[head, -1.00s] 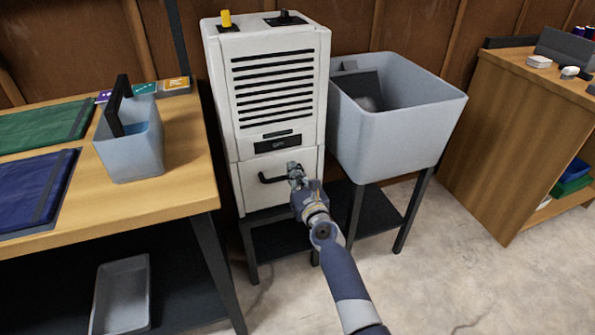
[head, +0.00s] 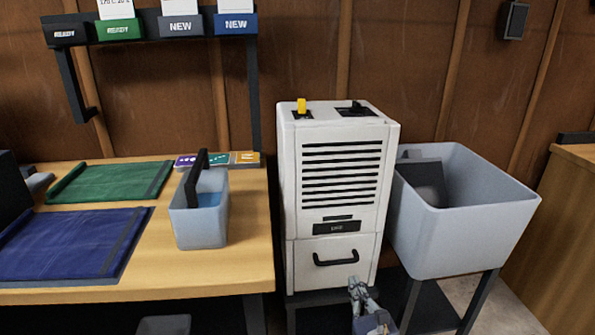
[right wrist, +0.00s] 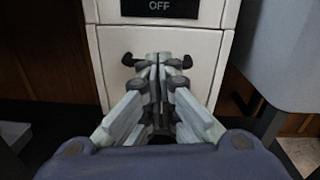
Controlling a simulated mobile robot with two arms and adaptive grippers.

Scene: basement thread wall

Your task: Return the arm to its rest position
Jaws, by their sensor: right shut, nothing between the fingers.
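My right gripper (head: 358,290) is at the bottom of the head view, in front of and below the black handle (head: 336,258) of the white machine's lower drawer. In the right wrist view, my right gripper (right wrist: 156,72) points at the drawer front with its fingers together and empty. They overlap the middle of the handle in that picture, and both handle ends show beside them. The white machine (head: 290,190) stands upright, and its drawer front (head: 300,272) looks closed. A label reading OFF (right wrist: 160,6) shows above the drawer. My left gripper is not in view.
A grey basin (head: 450,240) stands close on the machine's right. A wooden table (head: 150,285) on the left holds a green mat (head: 110,183), a blue mat (head: 60,245) and a grey-blue caddy (head: 195,230). A wooden cabinet (head: 560,220) stands at the far right.

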